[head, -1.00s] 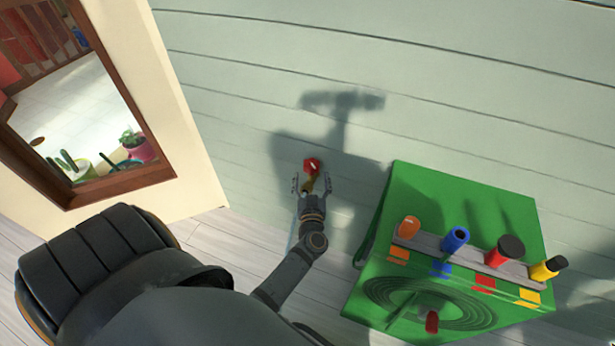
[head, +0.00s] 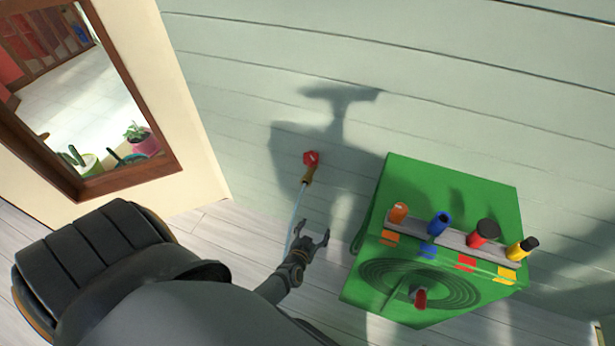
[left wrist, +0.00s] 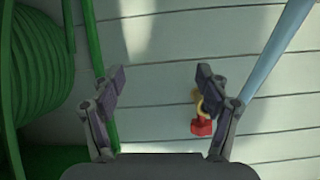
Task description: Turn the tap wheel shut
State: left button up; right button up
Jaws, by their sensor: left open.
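The tap has a red wheel (head: 311,158) and a brass body (head: 308,175) on the pale green plank wall, with a light blue stream or hose running down from it. My left gripper (head: 317,240) is open and empty, below the tap and apart from it. In the left wrist view the open fingers (left wrist: 160,85) frame bare wall, and the red wheel (left wrist: 201,127) shows beside the right finger, which partly covers the brass body. My right gripper is not in view.
A green box (head: 450,195) with a coiled hose and several coloured nozzles stands to the right. A wood-framed mirror or window (head: 165,180) is at the left. The wall around the tap is clear.

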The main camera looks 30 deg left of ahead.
pick_arm(q)
jog(key=s+f+g+h, duration=0.1)
jog(key=s+f+g, duration=0.1)
jog(key=s+f, duration=0.3)
jog(key=shift+d+m+p, duration=0.3)
jog(key=shift+d+m, duration=0.1)
